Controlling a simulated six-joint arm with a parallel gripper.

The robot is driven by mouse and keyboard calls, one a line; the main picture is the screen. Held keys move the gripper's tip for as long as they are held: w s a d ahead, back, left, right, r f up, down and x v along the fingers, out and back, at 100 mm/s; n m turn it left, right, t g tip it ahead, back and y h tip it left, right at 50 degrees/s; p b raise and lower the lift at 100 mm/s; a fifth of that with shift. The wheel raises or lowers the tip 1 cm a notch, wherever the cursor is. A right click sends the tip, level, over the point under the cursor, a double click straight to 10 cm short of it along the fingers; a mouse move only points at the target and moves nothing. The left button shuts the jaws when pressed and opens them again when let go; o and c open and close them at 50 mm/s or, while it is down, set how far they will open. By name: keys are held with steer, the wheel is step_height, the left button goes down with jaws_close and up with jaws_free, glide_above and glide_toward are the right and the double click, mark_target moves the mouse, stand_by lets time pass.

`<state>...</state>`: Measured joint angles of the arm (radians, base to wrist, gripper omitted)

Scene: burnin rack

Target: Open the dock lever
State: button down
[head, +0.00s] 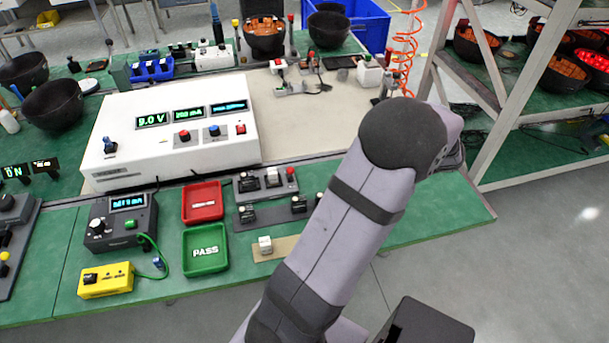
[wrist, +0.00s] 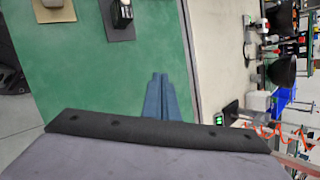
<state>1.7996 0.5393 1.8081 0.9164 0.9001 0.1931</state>
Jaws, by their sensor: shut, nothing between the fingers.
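A dark dock-like unit (head: 265,187) sits on the green bench in the head view, right of the red tray. It carries a black block, a white block and a small red-tipped part (head: 291,174); I cannot tell for certain which part is the lever. My gripper (wrist: 157,80) is in the wrist view, its two blue-grey fingers together and empty over the green bench top. In the head view my arm hides the gripper. At the top of the wrist view a board with a black and white part (wrist: 121,16) is cut off by the frame edge.
A white instrument box (head: 170,150) with lit displays stands left. A red tray (head: 203,216), a green PASS tray (head: 206,268), a dark meter (head: 121,240) and a yellow box (head: 105,291) sit nearby. A shelf rack (head: 490,90) stands right. Green bench is clear around my fingers.

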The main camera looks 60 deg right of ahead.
mark_target(290, 173)
steer(key=w+a+r+m+t, duration=0.1)
steer(key=w+a+r+m, duration=0.1)
steer(key=a, duration=0.2)
steer(key=w+a+r+m+t+y, duration=0.1)
steer(key=a+m+t, duration=0.1)
steer(key=a, duration=0.3)
steer(key=shift+w+a+r+m+t+y, duration=0.2)
steer(key=shift+w+r+m+t+y, duration=0.15)
steer(key=shift+m, duration=0.35)
steer(key=shift+w, duration=0.1)
steer(key=p+x, duration=0.1)
steer(key=x, duration=0.8)
steer(key=shift+w+f, duration=0.15)
steer(key=shift+w+p, duration=0.4)
steer(key=shift+w, duration=0.7)
steer(key=shift+w+p, duration=0.3)
steer(key=shift+w, duration=0.7)
